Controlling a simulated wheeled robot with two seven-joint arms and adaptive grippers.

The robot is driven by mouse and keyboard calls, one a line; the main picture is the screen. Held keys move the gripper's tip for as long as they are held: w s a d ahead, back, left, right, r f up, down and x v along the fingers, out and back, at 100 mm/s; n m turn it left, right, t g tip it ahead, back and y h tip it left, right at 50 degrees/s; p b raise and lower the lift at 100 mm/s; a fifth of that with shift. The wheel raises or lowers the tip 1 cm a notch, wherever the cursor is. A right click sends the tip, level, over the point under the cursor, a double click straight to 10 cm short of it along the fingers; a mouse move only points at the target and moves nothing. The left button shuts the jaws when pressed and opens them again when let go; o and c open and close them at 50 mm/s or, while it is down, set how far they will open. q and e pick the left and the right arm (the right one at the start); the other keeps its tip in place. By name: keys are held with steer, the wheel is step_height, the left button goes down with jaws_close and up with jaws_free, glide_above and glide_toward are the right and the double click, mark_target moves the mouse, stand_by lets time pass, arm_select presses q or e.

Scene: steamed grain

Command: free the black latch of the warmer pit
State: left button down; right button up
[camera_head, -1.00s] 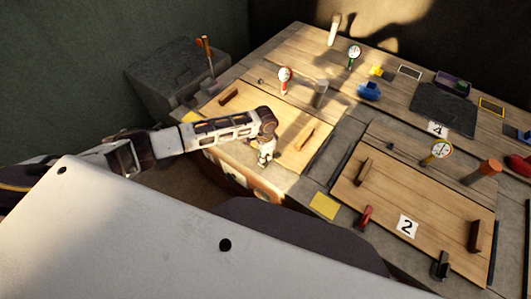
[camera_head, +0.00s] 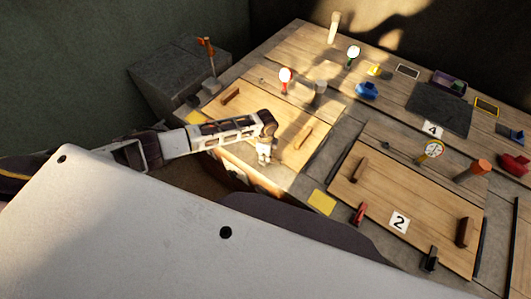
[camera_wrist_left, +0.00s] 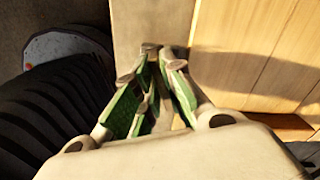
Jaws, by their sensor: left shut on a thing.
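My left gripper (camera_head: 263,155) points down at the front edge of the left wooden lid (camera_head: 240,108), towards its right end. Its green-padded fingers are close together in the left wrist view (camera_wrist_left: 152,85). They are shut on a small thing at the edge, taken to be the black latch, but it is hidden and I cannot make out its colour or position. Another black latch (camera_head: 429,258) and a red latch (camera_head: 359,213) stand at the front edge of the lid marked 2 (camera_head: 415,205). My right gripper is not in view.
Gauges with red (camera_head: 285,76), green (camera_head: 353,53) and yellow (camera_head: 431,150) stems stand on the worktop. A grey block (camera_head: 178,75) stands at the left. A yellow square (camera_head: 322,201) lies on the front ledge. Blue, purple and red containers are at the back right.

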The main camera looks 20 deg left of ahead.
arm_select(q)
steer(key=shift+d+m+p, duration=0.1)
steer(key=shift+m+p, duration=0.45)
steer(key=shift+m, duration=1.65)
steer(key=c, duration=1.5)
jaws_free()
steer(key=shift+r, duration=0.15)
steer(key=shift+r, duration=5.85)
